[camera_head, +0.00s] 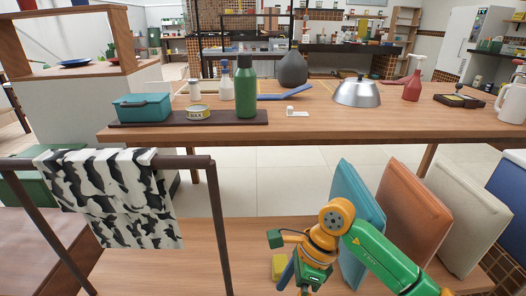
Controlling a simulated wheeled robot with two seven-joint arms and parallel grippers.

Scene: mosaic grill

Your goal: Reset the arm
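My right arm, green and orange, comes in from the lower right. It bends at an orange joint and points down over the wooden bench surface (180,262). My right gripper (300,277) is at the bottom of the view, partly hidden by its own wrist. Whether its fingers are open or shut does not show. A small yellow block-like thing (279,266) is just left of the wrist; whether they touch I cannot tell. My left arm and gripper are not in view.
Upright teal (358,215), orange (408,215) and cream (462,222) cushions stand close to the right arm. A rail holds a black-and-white cloth (110,195) at left. The wooden table (340,124) behind bears a green bottle (246,92) and metal dome (358,94).

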